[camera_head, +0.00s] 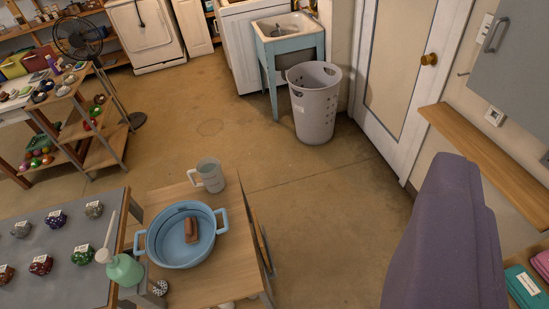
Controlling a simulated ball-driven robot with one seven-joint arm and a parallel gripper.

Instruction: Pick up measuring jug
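The measuring jug (214,178) is a pale grey, open-topped vessel with a handle on its left side. It stands upright near the far edge of a small wooden table (225,275) at the lower centre. It is just behind a blue two-handled basin (158,247), with a small gap between them. The inside of the jug is mostly hidden. My gripper does not show in this view.
A brown block (191,231) lies in the basin, and a green pump bottle (123,269) stands to its left. A grey-topped table (45,235) adjoins at left. A large purple form (446,240) fills the lower right. Open floor (300,195) lies beyond the table.

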